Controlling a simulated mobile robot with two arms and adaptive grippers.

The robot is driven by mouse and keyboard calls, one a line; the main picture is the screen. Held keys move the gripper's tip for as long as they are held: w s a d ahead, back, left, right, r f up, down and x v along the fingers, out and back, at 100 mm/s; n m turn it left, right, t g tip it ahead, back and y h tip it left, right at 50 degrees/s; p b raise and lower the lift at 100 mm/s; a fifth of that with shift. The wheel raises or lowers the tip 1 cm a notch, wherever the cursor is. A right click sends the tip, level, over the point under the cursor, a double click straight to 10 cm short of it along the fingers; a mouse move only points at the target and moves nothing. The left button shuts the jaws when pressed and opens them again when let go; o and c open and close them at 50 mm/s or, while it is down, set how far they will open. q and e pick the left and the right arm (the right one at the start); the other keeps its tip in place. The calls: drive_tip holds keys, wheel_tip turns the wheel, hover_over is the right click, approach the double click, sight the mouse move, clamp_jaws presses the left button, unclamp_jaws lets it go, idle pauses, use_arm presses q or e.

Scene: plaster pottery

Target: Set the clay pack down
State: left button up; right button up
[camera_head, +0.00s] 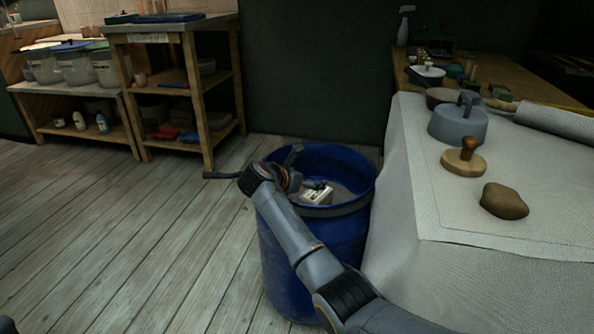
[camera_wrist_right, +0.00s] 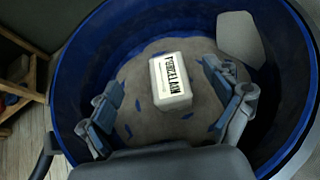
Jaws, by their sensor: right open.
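The clay pack (camera_head: 317,194) is a white block inside a blue bin (camera_head: 318,260). In the right wrist view the pack (camera_wrist_right: 171,80) shows dark "PORCELAIN" lettering and appears to lie on the grey-brown contents of the bin (camera_wrist_right: 75,60). My right gripper (camera_head: 294,172) is at the bin's opening, above the pack. In the wrist view its open fingers (camera_wrist_right: 165,88) stand on either side of the pack, with visible gaps. Part of the pack is hidden by the gripper in the head view.
A cloth-covered table (camera_head: 415,230) stands right of the bin, with a brown lump (camera_head: 504,201), a wooden-handled stamp (camera_head: 463,158) and a grey handled tool (camera_head: 458,122). A wooden shelf unit (camera_head: 190,90) stands at the back left. The plank floor left of the bin is clear.

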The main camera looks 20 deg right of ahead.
drive_tip(key=p+v, duration=0.1)
drive_tip(key=v, duration=0.4)
drive_tip(key=shift+a, duration=0.1)
